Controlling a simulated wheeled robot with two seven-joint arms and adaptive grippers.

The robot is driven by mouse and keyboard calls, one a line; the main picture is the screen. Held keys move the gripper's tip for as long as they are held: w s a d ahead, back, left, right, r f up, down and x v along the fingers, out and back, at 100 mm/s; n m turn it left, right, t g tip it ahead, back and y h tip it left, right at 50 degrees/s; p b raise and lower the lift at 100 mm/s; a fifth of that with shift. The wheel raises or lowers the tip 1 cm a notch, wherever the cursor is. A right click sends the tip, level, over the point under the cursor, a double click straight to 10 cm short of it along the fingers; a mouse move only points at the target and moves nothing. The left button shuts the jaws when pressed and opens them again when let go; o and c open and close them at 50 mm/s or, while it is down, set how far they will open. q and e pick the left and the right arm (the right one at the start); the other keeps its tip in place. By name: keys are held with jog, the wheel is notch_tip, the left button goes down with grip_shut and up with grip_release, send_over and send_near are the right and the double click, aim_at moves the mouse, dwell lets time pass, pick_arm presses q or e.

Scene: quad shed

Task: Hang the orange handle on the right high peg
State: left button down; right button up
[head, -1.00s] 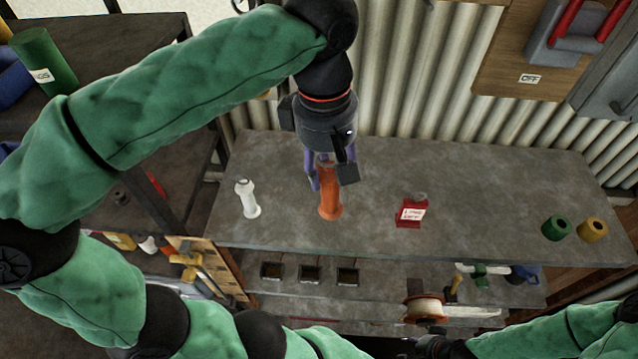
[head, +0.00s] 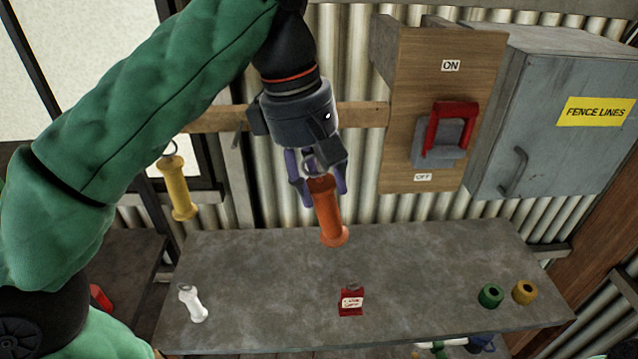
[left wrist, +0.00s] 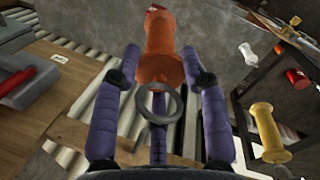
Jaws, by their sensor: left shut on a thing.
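The orange handle (head: 330,217) is held in my left gripper (head: 323,188), above the bench and in front of the corrugated wall. It tilts slightly, with its flanged end down. In the left wrist view, the purple fingers (left wrist: 160,68) close on both sides of the orange handle (left wrist: 162,45), and its metal ring (left wrist: 160,104) faces the camera. A wooden rail (head: 362,115) runs along the wall behind the gripper. The right high peg cannot be made out clearly; the gripper covers part of the rail. My right gripper is not in view.
A yellow handle (head: 178,188) hangs at the left. A white handle (head: 192,303), a red labelled block (head: 351,301), and green (head: 490,295) and yellow (head: 524,291) cylinders stand on the bench (head: 265,270). A switch board (head: 398,165) and grey cabinet (head: 545,120) project at right.

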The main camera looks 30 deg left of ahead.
pick_arm(q)
jog(key=shift+w+a+f, duration=0.1)
jog(key=shift+w+a, duration=0.2)
jog(key=shift+w, duration=0.55)
jog(key=w+a+f, duration=0.1)
jog(key=w+a, duration=0.3)
jog(key=w, duration=0.2)
jog(key=shift+f+p, duration=0.3)
jog(key=shift+p, duration=0.15)
jog(key=shift+w+a, duration=0.1)
jog(key=shift+w, duration=0.1)
dwell(0.6)
